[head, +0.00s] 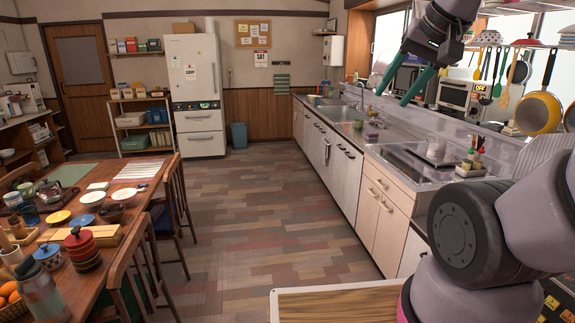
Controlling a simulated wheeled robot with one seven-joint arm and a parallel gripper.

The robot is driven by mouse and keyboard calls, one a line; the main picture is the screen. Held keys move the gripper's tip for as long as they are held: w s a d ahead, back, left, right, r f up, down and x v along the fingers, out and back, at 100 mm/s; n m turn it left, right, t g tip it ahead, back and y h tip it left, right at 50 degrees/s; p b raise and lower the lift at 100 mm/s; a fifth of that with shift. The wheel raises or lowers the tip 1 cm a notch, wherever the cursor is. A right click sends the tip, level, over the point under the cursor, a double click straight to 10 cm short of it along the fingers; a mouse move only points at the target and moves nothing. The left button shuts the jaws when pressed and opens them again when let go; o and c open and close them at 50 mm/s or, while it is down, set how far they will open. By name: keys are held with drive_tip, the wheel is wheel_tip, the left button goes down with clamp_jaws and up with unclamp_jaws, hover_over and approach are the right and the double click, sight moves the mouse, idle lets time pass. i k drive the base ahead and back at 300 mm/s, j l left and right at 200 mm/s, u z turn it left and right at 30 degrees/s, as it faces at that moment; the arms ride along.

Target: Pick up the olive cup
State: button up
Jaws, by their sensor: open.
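My gripper (393,98) is at the upper right, pointing down, with its two green fingers apart and nothing between them. It is raised in front of the window side, over the counter in the picture. I cannot clearly pick out an olive cup. A small green cup-like thing (26,189) stands at the far left of the dining table (130,215), but it is too small to tell if it is olive or a cup. It is far from my gripper. My arm hides part of the counter at the right.
The counter (398,160) with its sink (350,114) runs along the right. Pans (540,112) and utensils hang at the far right. Chairs (140,265) stand beside the crowded table. A wooden-topped surface (335,303) is at the bottom. The floor (255,215) between is clear.

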sight(358, 124)
drive_tip(key=i+u, duration=0.2)
drive_tip(key=i, duration=1.9)
drive_tip(key=i+z, duration=0.15)
drive_tip(key=i, duration=0.55)
drive_tip(key=i+z, duration=0.1)
drive_tip(key=i, duration=0.6)
drive_tip(key=i+j+z, duration=0.15)
drive_tip(key=i, duration=0.55)
drive_tip(key=i+z, duration=0.45)
drive_tip(key=i+j+z, duration=0.2)
drive_tip(key=i+z, duration=0.25)
